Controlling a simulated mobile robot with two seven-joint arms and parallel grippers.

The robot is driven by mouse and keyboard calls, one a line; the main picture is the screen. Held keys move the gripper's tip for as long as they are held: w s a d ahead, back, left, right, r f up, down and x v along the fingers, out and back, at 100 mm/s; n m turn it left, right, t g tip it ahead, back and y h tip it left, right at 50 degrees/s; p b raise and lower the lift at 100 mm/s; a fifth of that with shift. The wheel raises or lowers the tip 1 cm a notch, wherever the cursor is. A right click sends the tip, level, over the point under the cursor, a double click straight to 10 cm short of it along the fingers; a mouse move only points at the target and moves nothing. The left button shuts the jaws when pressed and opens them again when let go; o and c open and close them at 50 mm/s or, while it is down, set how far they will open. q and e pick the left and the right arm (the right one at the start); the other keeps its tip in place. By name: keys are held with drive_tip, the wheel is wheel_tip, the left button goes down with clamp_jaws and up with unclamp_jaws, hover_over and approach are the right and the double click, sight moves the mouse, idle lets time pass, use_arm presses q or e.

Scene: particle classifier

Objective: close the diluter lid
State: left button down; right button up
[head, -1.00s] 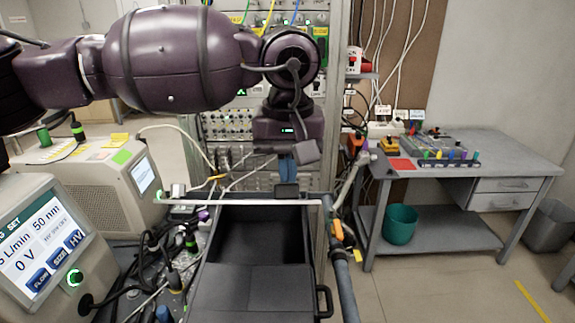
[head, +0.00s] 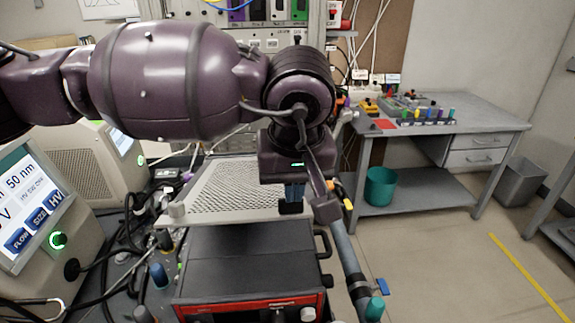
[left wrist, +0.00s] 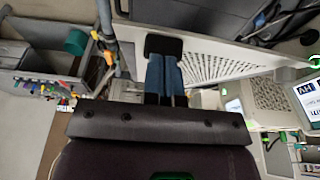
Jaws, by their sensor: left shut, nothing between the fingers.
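The diluter is a dark box (head: 250,262) with a red front edge, low in the middle of the head view. Its lid, a pale perforated panel (head: 230,187), lies over the rear part of the box, its pale front edge towards me. I cannot tell whether a gap remains under it. My left gripper (head: 291,207) is shut and empty, fingers pointing down at the lid's right front part. In the left wrist view the dark fingertips (left wrist: 164,46) overlap the lid panel (left wrist: 215,66); contact is unclear. My right gripper is not in view.
An instrument with a screen (head: 35,215) and cables crowd the left side. A grey pipe (head: 345,255) runs along the box's right. A grey table (head: 490,125) with a teal bin (head: 380,187) under it stands at the right, with clear floor in front.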

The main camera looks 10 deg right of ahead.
use_arm(q)
drive_tip(key=shift+s+f+b, duration=0.55)
drive_tip(key=shift+s+f, duration=0.05)
drive_tip(key=shift+f, duration=1.15)
drive_tip(key=shift+s+f+b, duration=0.5)
drive_tip(key=shift+s+f, duration=0.1)
drive_tip(key=shift+f, duration=1.1)
drive_tip(key=shift+s+f+b, duration=0.55)
drive_tip(key=shift+s+f, duration=0.05)
drive_tip(key=shift+f, duration=1.15)
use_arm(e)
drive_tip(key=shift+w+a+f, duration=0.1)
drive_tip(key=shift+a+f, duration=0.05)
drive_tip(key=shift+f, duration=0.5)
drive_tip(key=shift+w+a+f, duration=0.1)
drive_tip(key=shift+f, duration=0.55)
use_arm(q)
drive_tip(key=s+r+p, duration=0.2)
drive_tip(key=s+r, duration=0.4)
drive_tip(key=r, duration=0.5)
drive_tip(key=shift+s+r+p, duration=0.3)
drive_tip(key=shift+r+p, duration=0.05)
drive_tip(key=shift+p, duration=0.05)
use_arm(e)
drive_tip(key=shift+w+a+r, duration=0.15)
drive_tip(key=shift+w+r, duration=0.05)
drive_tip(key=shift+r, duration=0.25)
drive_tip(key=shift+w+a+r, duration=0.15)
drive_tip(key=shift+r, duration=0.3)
